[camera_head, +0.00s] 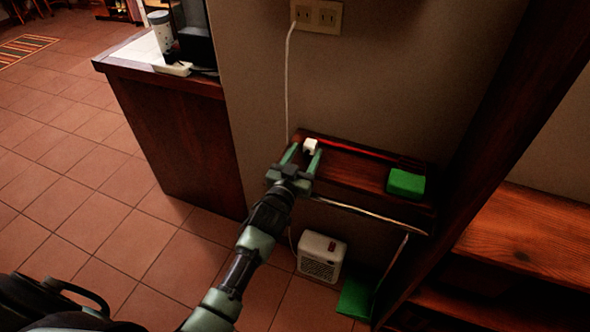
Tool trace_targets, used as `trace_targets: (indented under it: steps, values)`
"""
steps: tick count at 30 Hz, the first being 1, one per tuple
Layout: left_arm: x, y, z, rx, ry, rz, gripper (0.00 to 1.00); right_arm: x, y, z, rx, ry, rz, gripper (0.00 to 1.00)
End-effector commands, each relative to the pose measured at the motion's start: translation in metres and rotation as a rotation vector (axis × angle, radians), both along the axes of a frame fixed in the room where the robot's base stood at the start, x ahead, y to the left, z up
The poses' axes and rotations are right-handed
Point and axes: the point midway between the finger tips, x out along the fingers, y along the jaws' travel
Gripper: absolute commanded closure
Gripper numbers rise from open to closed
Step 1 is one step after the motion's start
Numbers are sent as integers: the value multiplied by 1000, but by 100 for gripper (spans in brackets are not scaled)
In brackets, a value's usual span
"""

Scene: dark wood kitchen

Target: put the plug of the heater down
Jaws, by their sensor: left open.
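A small white plug (311,145) rests on, or just above, the dark red wooden shelf (355,172) against the wall. My left gripper (304,152) is open, with its two green fingers on either side of the plug; I cannot tell whether they touch it. The white heater (321,257) stands on the tiled floor below the shelf. A thin cord shows beside the heater, partly hidden by my left arm. My right gripper is not in view.
A wall outlet (317,15) with a white cord (287,90) hanging from it is above the shelf. A green block (405,183) lies at the shelf's right end. A green dustpan-like thing (357,297) is on the floor. A counter (170,130) stands left; tiles before it are clear.

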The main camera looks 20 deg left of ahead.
Motion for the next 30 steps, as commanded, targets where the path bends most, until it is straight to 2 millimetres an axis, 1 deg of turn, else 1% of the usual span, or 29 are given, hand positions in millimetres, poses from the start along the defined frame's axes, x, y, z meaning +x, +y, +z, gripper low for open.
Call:
trace_targets:
  steps: [1,6,9,12,15,18,30]
  values:
    - [-14,0,-1,0,1,0,48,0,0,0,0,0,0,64]
    - [-51,2,-1,0,1,0,48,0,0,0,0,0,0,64]
    - [-68,2,-1,0,1,0,48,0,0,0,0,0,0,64]
    - [-80,3,0,0,-1,0,48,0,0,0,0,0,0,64]
    - [-86,3,0,0,-1,0,48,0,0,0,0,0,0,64]
    - [-89,3,1,0,-2,0,48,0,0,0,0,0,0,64]
    - [-89,3,1,0,-2,0,48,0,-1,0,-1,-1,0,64]
